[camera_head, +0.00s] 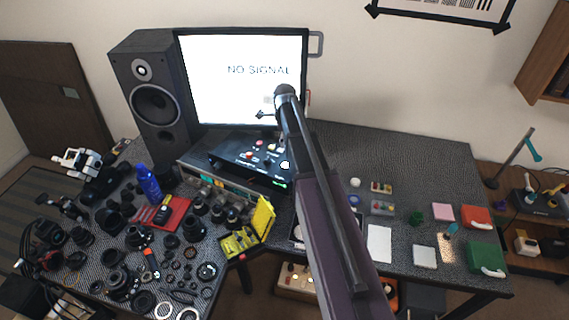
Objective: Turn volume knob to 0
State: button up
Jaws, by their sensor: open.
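A black box with several small knobs and lit buttons (250,160) sits below the monitor, on top of a grey-green instrument. Red and white controls show on it, and a green light is at its right end. Which control is the volume knob, and where it points, is too small to tell. My arm crosses the middle of the picture and rises in front of the box's right side. My gripper (281,143) shows small and dark, close to the box's right part. It is open, with nothing seen in it. Whether it touches a knob cannot be told.
The monitor (225,90) reads "NO SIGNAL" behind the box, with a tall speaker (153,105) to its left. Lens parts crowd the table's left side, near a yellow open case (262,218). Small pads and boxes lie at right; the back right tabletop (420,155) is clear.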

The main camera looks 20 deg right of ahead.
aim_at(284, 165)
jog(key=shift+f, duration=0.2)
notch_tip(284, 165, down, 13)
jog(key=b, duration=1.3)
jog(key=shift+f+b, duration=0.2)
jog(key=shift+b, duration=0.2)
jog(key=c, duration=1.2)
